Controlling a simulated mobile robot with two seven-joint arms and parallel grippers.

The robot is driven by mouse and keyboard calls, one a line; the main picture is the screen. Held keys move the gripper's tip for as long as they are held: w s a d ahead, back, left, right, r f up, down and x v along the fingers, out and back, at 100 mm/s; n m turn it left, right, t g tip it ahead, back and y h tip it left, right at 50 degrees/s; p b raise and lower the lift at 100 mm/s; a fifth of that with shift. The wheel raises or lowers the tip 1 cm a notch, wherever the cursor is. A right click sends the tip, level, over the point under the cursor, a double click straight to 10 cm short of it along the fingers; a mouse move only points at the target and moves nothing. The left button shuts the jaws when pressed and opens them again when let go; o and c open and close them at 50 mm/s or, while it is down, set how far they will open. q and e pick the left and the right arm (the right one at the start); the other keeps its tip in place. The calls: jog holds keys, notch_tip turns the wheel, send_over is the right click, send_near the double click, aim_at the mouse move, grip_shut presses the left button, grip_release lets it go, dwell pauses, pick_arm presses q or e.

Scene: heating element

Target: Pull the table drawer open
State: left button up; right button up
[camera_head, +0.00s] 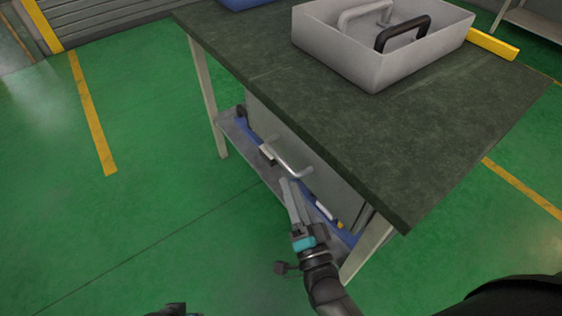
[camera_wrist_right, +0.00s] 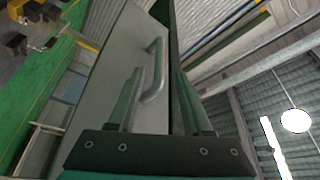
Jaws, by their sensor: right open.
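The work table (camera_head: 300,85) has a dark green top. Under its near edge is a grey drawer front (camera_head: 325,178), which looks flush beneath the top. A bar handle (camera_head: 288,160) stands out from it; it also shows in the right wrist view (camera_wrist_right: 154,70). My right gripper (camera_head: 287,184) is just in front of the handle, open and empty. In the right wrist view its two fingers (camera_wrist_right: 160,80) appear on either side of the handle, with the handle nearer the left finger. I see no clear contact.
A grey tray (camera_head: 370,62) with a white handle and a black handle stands on the table. A lower shelf (camera_head: 240,140) and table legs are below the drawer. The green floor (camera_head: 130,220) in front is clear.

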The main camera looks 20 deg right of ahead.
aim_at(282, 159)
jog(key=b+x, duration=0.1)
jog(key=x, duration=0.5)
jog(key=shift+w, duration=0.15)
pick_arm(q)
jog(key=shift+w+r+t, duration=0.15)
jog(key=shift+w+r, duration=0.25)
jog(key=shift+r, duration=0.45)
jog(key=shift+w+r+t, duration=0.15)
jog(key=shift+w+r, duration=0.25)
jog(key=shift+r, duration=0.4)
pick_arm(e)
jog(key=shift+w+r, duration=0.2)
jog(key=shift+w, duration=0.5)
jog(key=shift+c, duration=0.2)
pick_arm(q)
jog(key=shift+d, duration=0.1)
pick_arm(e)
grip_shut()
